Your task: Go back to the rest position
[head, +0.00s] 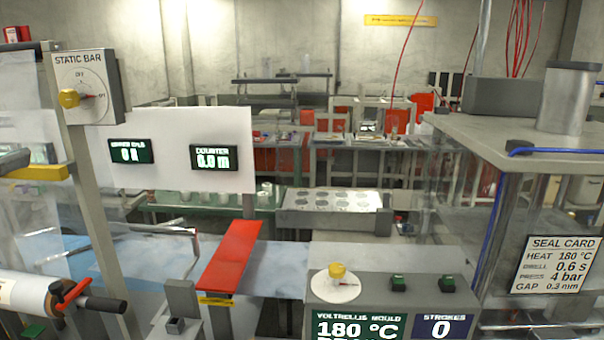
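Neither of my grippers shows in the head view, and I cannot see whether they hold anything. The task names no object. In front of me is a film machine with a red slanted plate (231,254) over a pale blue film sheet (275,268). A film roll (22,293) with a black handle lies at the lower left. A grey control box (390,262) stands at the lower middle, with a yellow knob (337,271) and a display reading 180 °C.
A static bar dial (87,88) stands on a post at the upper left, beside a white panel (180,180) with two displays. A clear-walled cabinet (530,140) with a seal card (558,264) fills the right. A tray with round wells (335,205) and benches stand behind.

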